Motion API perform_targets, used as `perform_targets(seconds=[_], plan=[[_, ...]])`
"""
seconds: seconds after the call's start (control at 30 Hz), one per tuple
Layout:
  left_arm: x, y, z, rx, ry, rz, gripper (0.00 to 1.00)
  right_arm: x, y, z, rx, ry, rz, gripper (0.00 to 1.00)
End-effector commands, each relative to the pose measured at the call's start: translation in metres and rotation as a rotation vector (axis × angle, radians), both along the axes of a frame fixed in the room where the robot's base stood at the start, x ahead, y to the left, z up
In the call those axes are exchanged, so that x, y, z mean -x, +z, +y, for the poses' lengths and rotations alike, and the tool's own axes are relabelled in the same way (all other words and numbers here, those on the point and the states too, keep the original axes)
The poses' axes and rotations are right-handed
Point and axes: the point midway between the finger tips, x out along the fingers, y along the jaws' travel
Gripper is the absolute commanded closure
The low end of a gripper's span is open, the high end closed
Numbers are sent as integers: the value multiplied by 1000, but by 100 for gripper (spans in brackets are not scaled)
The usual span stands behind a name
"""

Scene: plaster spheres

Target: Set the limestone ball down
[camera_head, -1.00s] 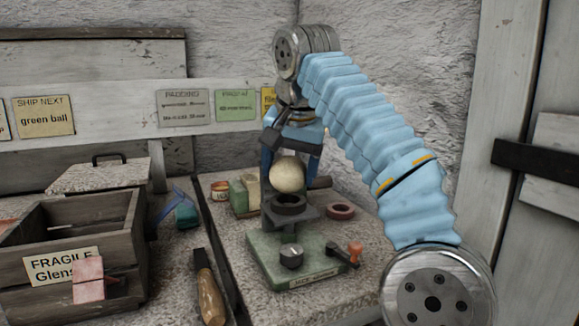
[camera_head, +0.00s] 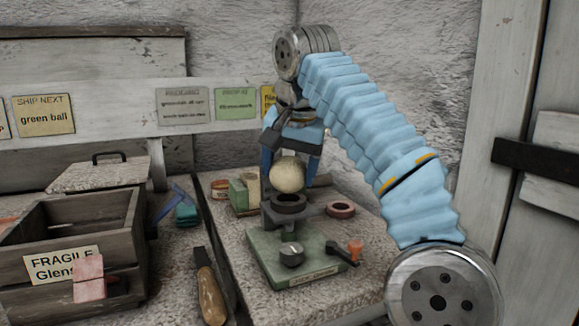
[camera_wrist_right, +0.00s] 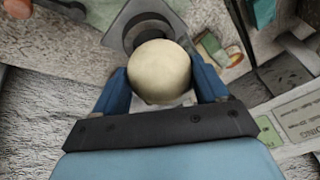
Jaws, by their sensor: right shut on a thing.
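The limestone ball (camera_head: 287,174) is a pale cream sphere held in my right gripper (camera_head: 290,172). In the head view it hangs just above a dark ring (camera_head: 289,203) on the plate of a green-based stand (camera_head: 300,262). In the right wrist view the ball (camera_wrist_right: 159,72) sits between the two blue fingers of my right gripper (camera_wrist_right: 162,85), which is shut on it. There the ball overlaps part of the dark ring (camera_wrist_right: 145,30). Whether ball and ring touch I cannot tell. My left gripper is in neither view.
A wooden crate (camera_head: 116,229) marked FRAGILE stands at the left. A wooden-handled tool (camera_head: 210,297) lies between it and the stand. A reddish ring (camera_head: 340,209) lies right of the stand, with small blocks and a tin (camera_head: 220,188) behind it to the left. A wall is close behind.

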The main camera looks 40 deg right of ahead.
Motion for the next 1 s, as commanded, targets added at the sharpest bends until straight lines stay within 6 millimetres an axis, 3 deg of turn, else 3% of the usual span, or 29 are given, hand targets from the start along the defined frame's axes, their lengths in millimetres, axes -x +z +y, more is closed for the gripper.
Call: perform_targets(seconds=[0.93, 0.97, 1.0], plan=[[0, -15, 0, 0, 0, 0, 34, 0, -19, 0, 0, -1, -2, 75], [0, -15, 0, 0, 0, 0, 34, 0, -19, 0, 0, -1, -2, 25], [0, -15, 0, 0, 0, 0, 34, 0, -18, 0, 0, -1, -2, 19]])
